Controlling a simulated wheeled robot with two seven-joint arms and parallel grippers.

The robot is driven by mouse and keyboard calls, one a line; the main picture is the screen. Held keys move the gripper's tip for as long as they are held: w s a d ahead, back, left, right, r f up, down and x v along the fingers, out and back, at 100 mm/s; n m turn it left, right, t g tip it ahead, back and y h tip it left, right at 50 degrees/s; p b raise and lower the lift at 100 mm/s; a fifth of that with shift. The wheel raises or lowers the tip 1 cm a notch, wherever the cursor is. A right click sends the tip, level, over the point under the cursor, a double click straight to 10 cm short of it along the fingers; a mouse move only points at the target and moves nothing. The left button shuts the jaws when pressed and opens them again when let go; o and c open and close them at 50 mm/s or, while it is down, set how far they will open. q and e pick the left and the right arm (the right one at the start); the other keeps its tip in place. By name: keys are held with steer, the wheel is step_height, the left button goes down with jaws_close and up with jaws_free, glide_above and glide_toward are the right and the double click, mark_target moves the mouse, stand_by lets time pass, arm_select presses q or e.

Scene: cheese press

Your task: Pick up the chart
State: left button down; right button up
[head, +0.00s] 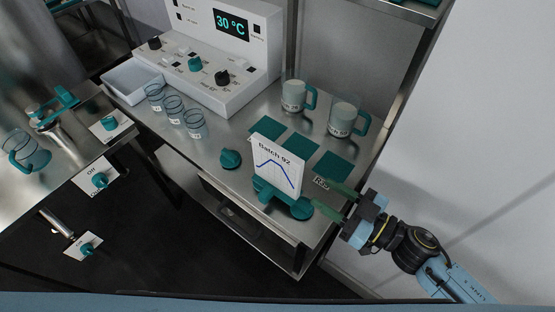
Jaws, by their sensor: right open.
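The chart (277,164) is a white card headed "Batch 92" with a blue line graph. It stands upright, slightly tilted, in a teal holder (283,198) near the front edge of the steel table. My right gripper (331,198) comes in from the right. Its two dark green fingers are open and point left toward the holder's right side. The gripper looks empty, and I cannot tell whether a finger touches the holder. My left gripper is not in view.
Two mugs (294,95) (343,118) stand behind teal mats (299,147). A control box (221,55) reading 30 °C, small glass cups (174,108) and a white tray (131,80) are at the back left. A teal knob (230,158) sits left of the chart. A wall is right.

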mark_target(301, 179)
steer(key=x, duration=0.7)
steer(key=shift+a, duration=0.1)
steer(key=shift+w+a, duration=0.25)
steer(key=shift+a, duration=0.15)
steer(key=b+x, duration=0.1)
steer(key=x, duration=0.2)
steer(key=shift+w+a, duration=0.15)
steer(key=shift+a, duration=0.2)
steer(key=shift+w+a, duration=0.25)
steer(key=shift+a, duration=0.15)
steer(key=c, duration=0.7)
jaws_close()
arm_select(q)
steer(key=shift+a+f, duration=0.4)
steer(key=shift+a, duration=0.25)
arm_select(e)
steer(key=shift+r, duration=0.1)
